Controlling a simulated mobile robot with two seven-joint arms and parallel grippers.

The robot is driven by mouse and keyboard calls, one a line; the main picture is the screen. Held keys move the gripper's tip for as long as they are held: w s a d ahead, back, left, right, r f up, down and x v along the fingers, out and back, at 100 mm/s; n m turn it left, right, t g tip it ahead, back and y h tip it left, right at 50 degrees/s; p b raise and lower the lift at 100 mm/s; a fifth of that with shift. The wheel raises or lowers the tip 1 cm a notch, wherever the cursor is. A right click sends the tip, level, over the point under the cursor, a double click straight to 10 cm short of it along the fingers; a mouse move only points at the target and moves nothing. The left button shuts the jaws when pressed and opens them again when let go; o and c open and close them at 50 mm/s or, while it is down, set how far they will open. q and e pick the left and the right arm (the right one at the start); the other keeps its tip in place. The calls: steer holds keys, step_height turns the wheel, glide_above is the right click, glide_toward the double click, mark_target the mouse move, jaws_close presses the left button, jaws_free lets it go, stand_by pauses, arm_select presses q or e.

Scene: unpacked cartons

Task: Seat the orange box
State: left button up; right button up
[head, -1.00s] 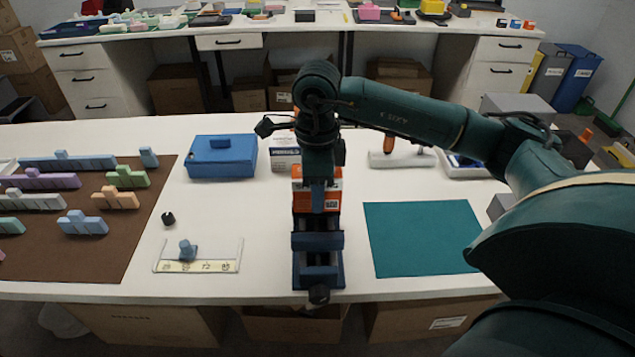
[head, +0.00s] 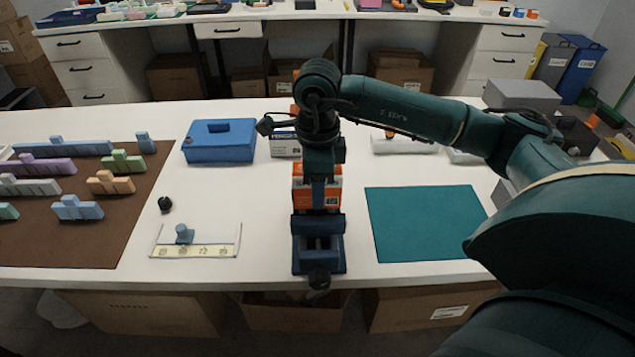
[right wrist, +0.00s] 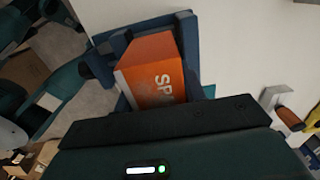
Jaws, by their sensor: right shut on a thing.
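The orange box (head: 333,190), with white lettering and a white patch, is upright in my right gripper (head: 319,205), at the back of a dark blue vise-like fixture (head: 335,262) near the table's front edge. The arm and fingers hide part of the box. In the right wrist view, the orange box (right wrist: 165,68) lies beyond the gripper's dark body, with blue fixture walls (right wrist: 188,45) beside it. Whether the box touches the fixture's floor cannot be seen. My left gripper is not in view.
A teal mat (head: 425,222) lies to the right. A small tray (head: 200,250) and black knob (head: 165,204) lie left. A blue box (head: 220,142) and a white carton (head: 285,146) stand behind. A brown mat (head: 75,235) holds several coloured blocks.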

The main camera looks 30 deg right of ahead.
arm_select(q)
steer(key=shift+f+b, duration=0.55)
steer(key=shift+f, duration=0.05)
arm_select(e)
steer(key=shift+f, duration=0.75)
steer(key=o, duration=1.1)
steer(key=shift+r, duration=0.1)
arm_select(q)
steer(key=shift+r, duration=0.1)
arm_select(e)
steer(key=shift+o, duration=0.2)
step_height(320, 180, up, 12)
steer(key=shift+r+p, duration=0.15)
steer(key=shift+p, duration=0.4)
steer(key=shift+r, duration=0.45)
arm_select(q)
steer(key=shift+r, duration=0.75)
